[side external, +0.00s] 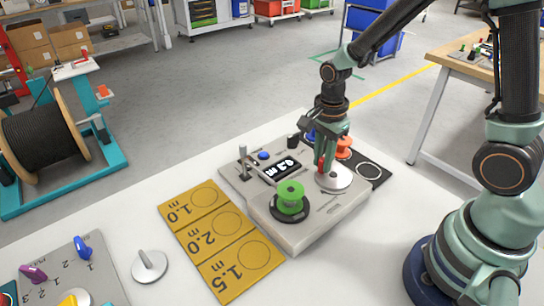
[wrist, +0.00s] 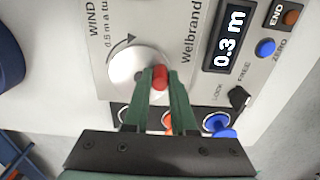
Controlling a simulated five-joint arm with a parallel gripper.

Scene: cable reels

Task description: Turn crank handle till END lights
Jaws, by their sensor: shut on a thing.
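The crank is a silver disc (wrist: 125,75) with a red handle (wrist: 160,80) standing on it, and the disc also shows in the side view (side external: 336,180). My gripper (side external: 325,160) reaches down from above and is shut on the red handle. In the wrist view, its two green fingers stand on either side of the handle. The display (wrist: 224,38) reads 0.3 m. The END lamp (wrist: 291,18) is dull brown and looks unlit. A green reel (side external: 290,197) sits on the grey winding machine (side external: 300,232).
A blue ZERO button (wrist: 265,47) and a black LOCK/FREE knob (wrist: 239,98) are beside the display. An orange reel (side external: 343,147) and a blue reel (wrist: 218,125) stand close to the crank. A yellow board (side external: 216,238) marked 1.0, 2.0 and 1.5 lies alongside.

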